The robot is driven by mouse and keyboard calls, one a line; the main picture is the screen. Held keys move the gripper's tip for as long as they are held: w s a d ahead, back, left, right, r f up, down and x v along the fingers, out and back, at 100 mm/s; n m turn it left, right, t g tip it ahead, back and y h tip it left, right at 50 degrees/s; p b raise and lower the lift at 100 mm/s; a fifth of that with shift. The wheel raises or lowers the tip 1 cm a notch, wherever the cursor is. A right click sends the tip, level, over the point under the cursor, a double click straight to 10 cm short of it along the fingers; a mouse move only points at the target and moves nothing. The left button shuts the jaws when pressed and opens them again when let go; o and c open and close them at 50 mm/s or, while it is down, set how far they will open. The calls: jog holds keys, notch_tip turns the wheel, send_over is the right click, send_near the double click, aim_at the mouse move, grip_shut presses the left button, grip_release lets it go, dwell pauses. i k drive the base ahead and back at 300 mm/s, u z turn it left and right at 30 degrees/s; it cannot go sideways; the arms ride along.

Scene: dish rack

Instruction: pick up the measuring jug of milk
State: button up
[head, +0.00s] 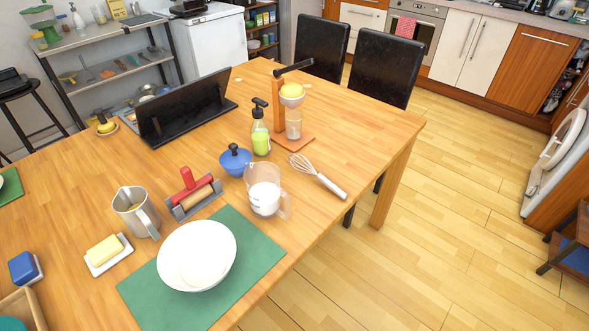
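The measuring jug of milk (265,197) stands upright on the wooden table, just beyond the green mat's upper right corner. It is clear, with white milk inside, and its handle is on the right side. A blue lidded pot (235,161) stands close behind it to the left. A whisk (318,175) lies to its right, apart from it. My gripper is not in this view.
A white bowl (197,255) sits on the green mat (255,255). A red-handled roller (193,192), metal pitcher (136,211) and butter dish (107,254) stand left. A green soap bottle (260,130) and orange juicer press (291,110) stand behind. The table's right edge is near the jug.

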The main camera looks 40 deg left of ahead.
aim_at(263, 180)
jog(key=z, duration=0.15)
jog(key=i, duration=1.05)
jog(key=u, duration=1.95)
jog(key=k, duration=0.85)
jog(key=u, duration=0.15)
jog(key=i, duration=0.9)
jog(key=z, duration=0.1)
